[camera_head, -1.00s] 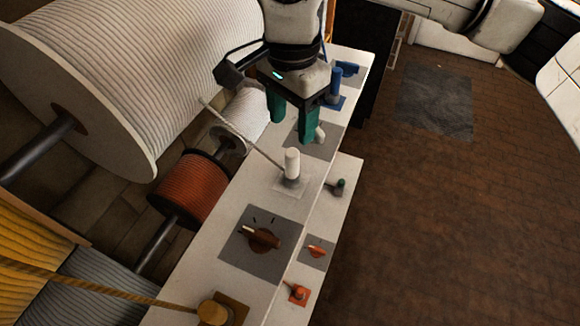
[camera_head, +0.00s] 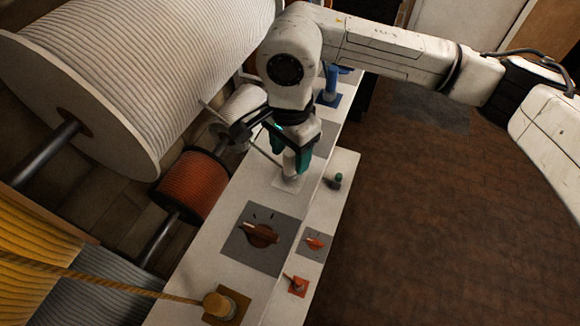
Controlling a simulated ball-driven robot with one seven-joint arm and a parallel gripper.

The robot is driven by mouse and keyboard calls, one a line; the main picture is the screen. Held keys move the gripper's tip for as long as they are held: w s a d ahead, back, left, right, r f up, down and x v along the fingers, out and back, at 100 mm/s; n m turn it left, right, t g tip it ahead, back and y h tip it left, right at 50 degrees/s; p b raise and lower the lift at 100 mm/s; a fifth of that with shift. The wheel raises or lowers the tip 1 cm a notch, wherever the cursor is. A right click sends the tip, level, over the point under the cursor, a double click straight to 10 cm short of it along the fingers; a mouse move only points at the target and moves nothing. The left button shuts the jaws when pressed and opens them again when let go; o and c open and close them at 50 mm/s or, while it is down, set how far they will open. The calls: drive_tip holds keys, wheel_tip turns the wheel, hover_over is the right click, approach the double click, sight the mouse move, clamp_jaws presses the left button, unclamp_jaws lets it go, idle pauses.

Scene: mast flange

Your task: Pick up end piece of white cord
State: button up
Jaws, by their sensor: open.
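The end piece (camera_head: 289,163) of the white cord is a short white cylinder upright on a pale square plate (camera_head: 286,184) on the white bench. The thin white cord (camera_head: 262,153) runs from it up and left towards the large white spool. My gripper (camera_head: 290,153) is open, with its green fingers pointing down at the end piece. One finger shows on the left of it and one on the right. The gripper hides the top of the end piece. I cannot tell whether the fingers touch it.
The large white spool (camera_head: 112,75) and a red-brown spool (camera_head: 192,187) stand left of the bench. Brown floor lies right.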

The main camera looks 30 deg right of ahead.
drive_tip(key=shift+c, duration=0.2)
clamp_jaws()
idle(0.4)
